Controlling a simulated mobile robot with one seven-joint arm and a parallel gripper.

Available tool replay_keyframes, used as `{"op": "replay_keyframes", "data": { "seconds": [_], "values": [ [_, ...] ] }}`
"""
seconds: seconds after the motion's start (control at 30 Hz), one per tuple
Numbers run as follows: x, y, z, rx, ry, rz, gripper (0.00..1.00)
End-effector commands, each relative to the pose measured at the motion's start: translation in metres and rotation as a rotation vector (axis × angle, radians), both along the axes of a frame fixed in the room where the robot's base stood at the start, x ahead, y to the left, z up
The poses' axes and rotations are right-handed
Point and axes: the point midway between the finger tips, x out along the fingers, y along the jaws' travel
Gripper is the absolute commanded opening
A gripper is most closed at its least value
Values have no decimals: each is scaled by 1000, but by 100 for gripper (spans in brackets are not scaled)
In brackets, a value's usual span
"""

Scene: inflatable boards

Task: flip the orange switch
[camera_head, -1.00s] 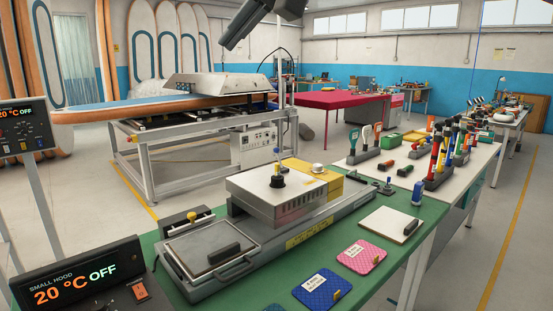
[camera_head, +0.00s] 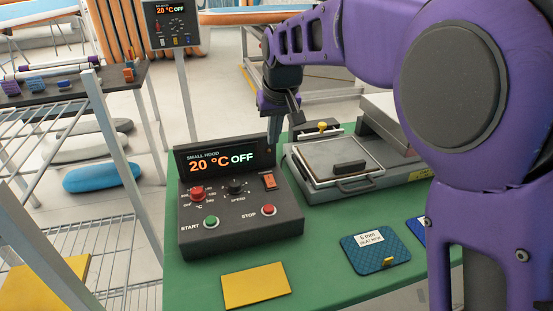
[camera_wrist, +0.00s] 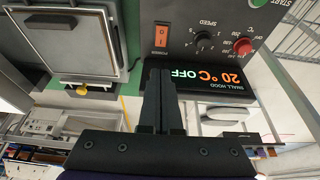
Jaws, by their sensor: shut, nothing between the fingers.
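The orange switch (camera_head: 268,181) is a small rocker on the right side of the dark small hood control box (camera_head: 225,232), beside the display reading 20 °C OFF. In the wrist view the orange switch (camera_wrist: 161,38) lies just beyond the fingertips, marked I and O. My gripper (camera_wrist: 159,72) is shut and empty, its dark fingers pointing toward the switch. In that view a gap shows between fingertips and switch; whether they touch the box is unclear. In the head view my gripper is partly hidden behind the display's right end.
The box also has a red knob (camera_head: 197,193), a black speed knob (camera_head: 236,187), a green start button (camera_head: 211,222) and a red stop button (camera_head: 269,210). A metal press tray (camera_head: 325,161) stands close on the right. A yellow pad (camera_head: 256,285) lies in front.

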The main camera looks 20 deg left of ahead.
Motion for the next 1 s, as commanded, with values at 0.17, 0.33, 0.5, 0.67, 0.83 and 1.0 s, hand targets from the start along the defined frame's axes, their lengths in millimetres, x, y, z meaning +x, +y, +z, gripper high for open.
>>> {"op": "replay_keyframes", "data": {
  "seconds": [0.17, 0.33, 0.5, 0.67, 0.83, 1.0],
  "values": [
    [3, 3, -18, -4, 5, -1, 0],
    [12, 11, -51, -4, 6, -1, 0],
    [22, 19, -85, -5, 5, 0, 0],
    [27, 24, -112, -3, 4, 0, 0],
    [30, 25, -129, -2, 3, -1, 0],
    [30, 26, -135, -2, 3, -1, 0]
  ]
}}
